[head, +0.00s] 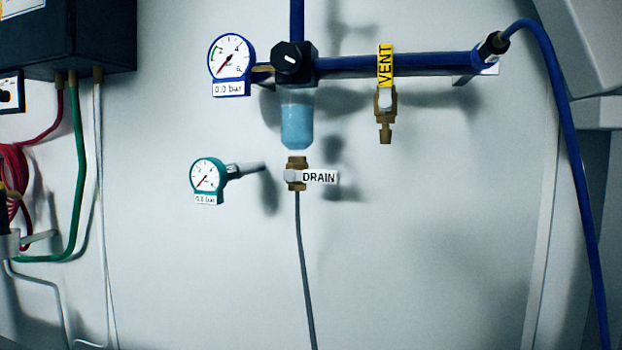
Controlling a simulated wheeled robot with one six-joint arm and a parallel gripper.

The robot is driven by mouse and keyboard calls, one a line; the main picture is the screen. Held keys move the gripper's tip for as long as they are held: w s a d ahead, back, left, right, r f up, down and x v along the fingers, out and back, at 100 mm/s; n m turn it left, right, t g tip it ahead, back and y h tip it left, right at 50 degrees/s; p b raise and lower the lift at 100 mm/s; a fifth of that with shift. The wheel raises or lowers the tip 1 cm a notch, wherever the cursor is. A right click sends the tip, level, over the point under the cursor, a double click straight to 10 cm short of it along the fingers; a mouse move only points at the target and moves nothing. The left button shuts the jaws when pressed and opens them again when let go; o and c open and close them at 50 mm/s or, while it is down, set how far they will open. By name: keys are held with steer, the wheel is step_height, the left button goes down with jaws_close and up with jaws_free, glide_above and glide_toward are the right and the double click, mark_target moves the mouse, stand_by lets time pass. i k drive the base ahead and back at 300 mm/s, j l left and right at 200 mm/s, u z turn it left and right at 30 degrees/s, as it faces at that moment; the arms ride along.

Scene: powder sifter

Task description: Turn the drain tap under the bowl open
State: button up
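The drain tap (296,174) is a small brass fitting in the head view, just under the bowl. Its handle, labelled DRAIN (319,177), points sideways to the right, across the vertical line of the fitting. The bowl (297,121) is translucent blue and hangs below a black regulator knob (294,58). A grey tube (304,265) runs down from the tap. My gripper is not in view.
A yellow VENT handle (385,65) stands upright on a blue pipe (400,62) to the right. Gauges (231,62) (207,176) sit to the left, both labelled 0.0 bar. A blue hose (565,120) hangs at right. The wall below the tap is mostly clear.

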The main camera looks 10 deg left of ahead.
mark_target(306, 176)
steer(key=k+u, duration=0.3)
steer(key=j+z, duration=0.2)
steer(key=j, duration=0.55)
steer(key=k+j+z, duration=0.1)
steer(key=j+z, duration=0.15)
steer(key=j, duration=0.5)
